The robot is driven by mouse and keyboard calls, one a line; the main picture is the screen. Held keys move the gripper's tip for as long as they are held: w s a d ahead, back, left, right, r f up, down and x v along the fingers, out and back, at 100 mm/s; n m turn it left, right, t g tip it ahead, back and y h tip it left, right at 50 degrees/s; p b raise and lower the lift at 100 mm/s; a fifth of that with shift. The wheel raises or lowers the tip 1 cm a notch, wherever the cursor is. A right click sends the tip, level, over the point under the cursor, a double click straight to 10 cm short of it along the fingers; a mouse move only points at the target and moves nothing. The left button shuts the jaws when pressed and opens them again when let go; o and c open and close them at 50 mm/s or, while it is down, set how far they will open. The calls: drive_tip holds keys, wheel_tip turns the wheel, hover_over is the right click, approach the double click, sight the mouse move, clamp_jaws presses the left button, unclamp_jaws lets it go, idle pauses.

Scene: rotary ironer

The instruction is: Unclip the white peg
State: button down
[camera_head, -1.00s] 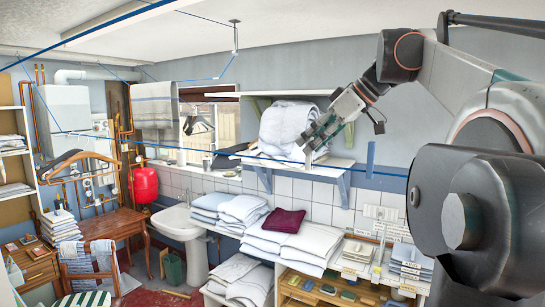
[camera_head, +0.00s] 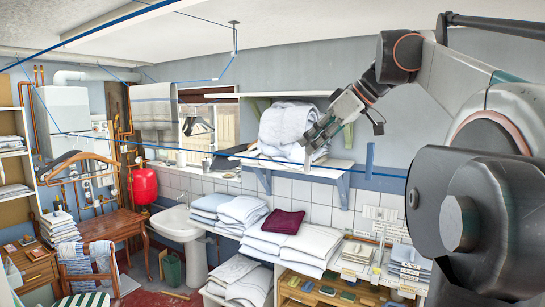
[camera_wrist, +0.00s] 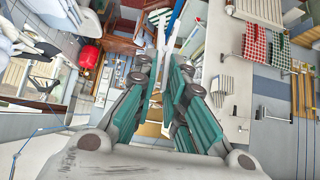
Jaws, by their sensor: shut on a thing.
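My gripper (camera_head: 313,139) reaches down over the blue clothesline (camera_head: 225,153) in front of the wall shelf. In the wrist view, its green-padded fingers (camera_wrist: 165,68) are close together around a narrow pale piece. This appears to be the white peg (camera_wrist: 161,42), whose pale length shows past the fingertips. In the head view, a small whitish shape (camera_head: 308,156) sits under the fingertips at the line, hard to tell from the pale linens behind. I cannot make out whether the peg still touches the line.
A blue peg (camera_head: 370,160) hangs on the line to the right. Wooden hangers (camera_head: 80,163) hang at the left. A rolled white duvet (camera_head: 287,122) lies on the shelf behind my gripper. Folded linens and a maroon cloth (camera_head: 281,221) lie below.

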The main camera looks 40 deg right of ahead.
drive_tip(key=r+p, duration=0.2)
drive_tip(key=r, duration=0.1)
drive_tip(key=r+p, duration=0.2)
drive_tip(key=shift+s+a, duration=0.15)
drive_tip(key=shift+a, duration=0.2)
idle(0.6)
drive_tip(key=shift+f, duration=0.1)
idle(0.4)
